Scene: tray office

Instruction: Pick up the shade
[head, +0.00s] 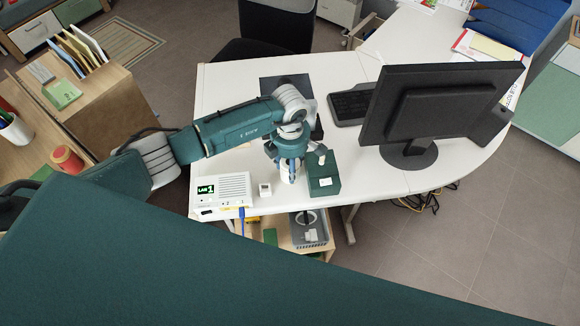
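My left arm reaches in from the left over the white desk (390,180), and its gripper (290,168) points down near the desk's front edge. The fingers and a pale upright shape between or below them are small and partly hidden by the wrist, so I cannot tell whether the gripper is open or holds something. I cannot clearly make out the shade; the pale shape may be it. A dark green box (323,182) with a small pale piece on top stands just right of the gripper. My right gripper is out of view.
A monitor (432,105) and keyboard (350,104) stand to the right. A grey basket (325,237) sits on a lower shelf. The desk's front right is clear.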

